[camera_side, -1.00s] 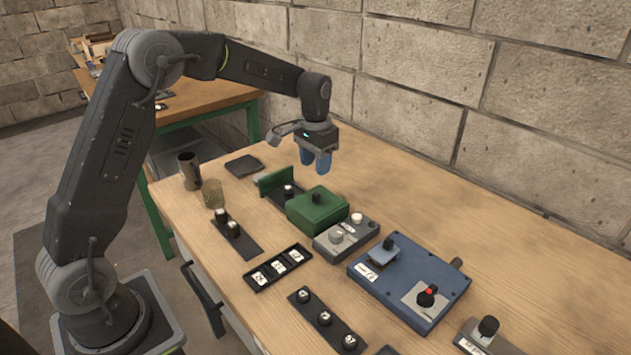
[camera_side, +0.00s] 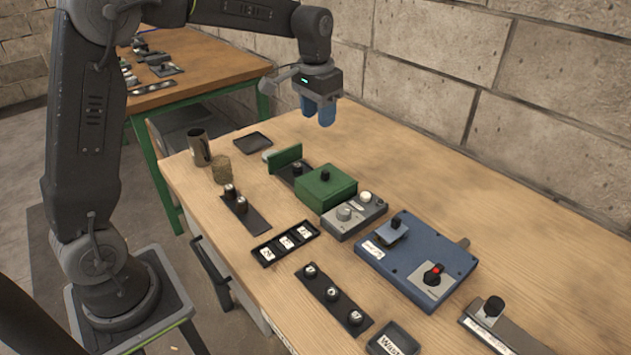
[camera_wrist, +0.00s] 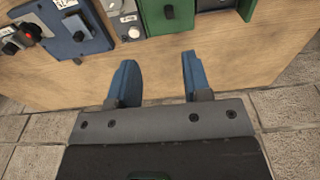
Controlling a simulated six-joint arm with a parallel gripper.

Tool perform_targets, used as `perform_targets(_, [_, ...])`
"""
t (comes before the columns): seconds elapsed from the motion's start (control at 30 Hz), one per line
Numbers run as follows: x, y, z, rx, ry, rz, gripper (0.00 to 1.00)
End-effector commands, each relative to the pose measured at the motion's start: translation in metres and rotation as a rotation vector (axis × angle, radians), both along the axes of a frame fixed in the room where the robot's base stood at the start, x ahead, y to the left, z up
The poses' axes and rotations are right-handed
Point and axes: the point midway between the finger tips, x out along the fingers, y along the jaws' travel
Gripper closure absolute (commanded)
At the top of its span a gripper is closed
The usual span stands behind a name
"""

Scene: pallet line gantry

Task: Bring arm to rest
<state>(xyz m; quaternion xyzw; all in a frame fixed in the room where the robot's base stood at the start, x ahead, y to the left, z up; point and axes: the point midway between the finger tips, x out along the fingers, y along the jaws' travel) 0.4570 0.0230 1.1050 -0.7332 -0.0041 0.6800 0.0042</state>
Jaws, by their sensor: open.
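My gripper (camera_side: 318,108) has blue fingers and hangs above the far part of the wooden table (camera_side: 420,195), beyond the green box (camera_side: 325,188). In the wrist view my gripper (camera_wrist: 158,80) shows its two blue fingers apart, with nothing between them but bare table top. It touches nothing that I can see.
A blue box with a red-topped knob (camera_side: 415,262), a grey control box (camera_side: 352,217) and black strips with knobs (camera_side: 334,298) stand on the table. A dark mug (camera_side: 199,147) and a tan cup (camera_side: 222,169) are at the left. A block wall (camera_side: 480,80) runs behind.

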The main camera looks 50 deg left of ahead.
Motion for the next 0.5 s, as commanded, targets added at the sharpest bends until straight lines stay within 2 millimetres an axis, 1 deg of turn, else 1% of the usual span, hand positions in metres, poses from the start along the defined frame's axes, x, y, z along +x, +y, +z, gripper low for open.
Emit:
perform_targets(0.03, [-0.018,-0.009,0.015,0.004,-0.033,-0.003,0.55])
perform_targets(0.1, [-0.043,-0.019,0.029,0.008,-0.074,-0.003,0.55])
perform_targets(0.17, [-0.064,-0.027,0.038,0.010,-0.109,-0.004,0.55])
perform_targets(0.23, [-0.090,-0.035,0.046,0.011,-0.150,-0.003,0.55])
perform_targets(0.37, [-0.139,-0.049,0.052,0.010,-0.224,-0.003,0.55])
perform_targets(0.4, [-0.153,-0.053,0.052,0.009,-0.249,-0.004,0.55])
perform_targets(0.5, [-0.189,-0.061,0.047,0.005,-0.304,-0.003,0.55])
